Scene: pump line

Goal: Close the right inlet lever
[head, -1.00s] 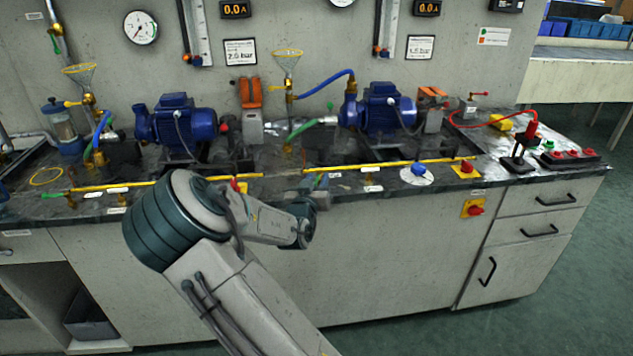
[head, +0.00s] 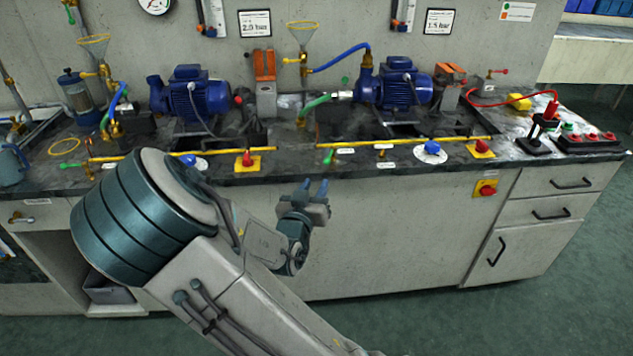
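A small green-handled lever (head: 328,156) sits at the left end of the right yellow pipe (head: 410,142), on the bench's front edge. It seems to be the right inlet lever, but the labels beside it are too small to read. Its handle looks short from here, so its exact angle is hard to tell. My gripper (head: 315,185) is in front of the cabinet, below and slightly left of this lever. Its two blue-grey fingers point up, with a narrow gap between them. It is empty and touches nothing that I can see.
A red knob on a yellow plate (head: 247,161) is left of the lever; a blue knob (head: 432,148) is right. The cabinet front (head: 400,220) is close behind my gripper.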

